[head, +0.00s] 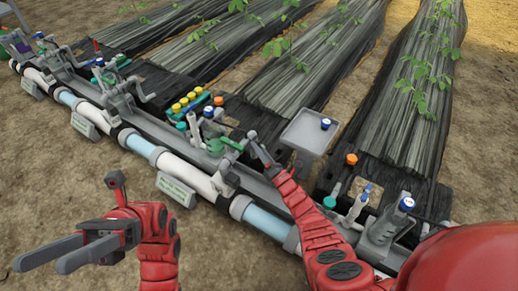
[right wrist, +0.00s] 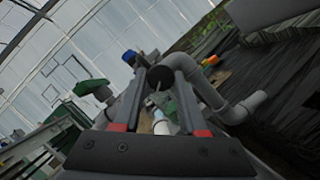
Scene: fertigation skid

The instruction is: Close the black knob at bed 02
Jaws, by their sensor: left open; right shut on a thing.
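My right gripper (head: 254,143) reaches in from the right to a valve station in the middle of the pipe run. In the right wrist view its two grey fingers (right wrist: 167,92) are closed around a dark round knob (right wrist: 160,77), seen nearly end-on. In the head view the knob is small and mostly hidden by the fingers. My left gripper (head: 42,262) is open and empty over the soil at lower left, away from the pipes. The bed number on the labels is too small to read.
White and blue pipes (head: 139,144) run diagonally with several valve stations. A green valve part (head: 216,147) and a blue-capped bottle (head: 209,111) stand close to my right gripper. A grey tray (head: 303,133) is just right of it. Planted beds (head: 301,85) lie behind. Soil at lower left is clear.

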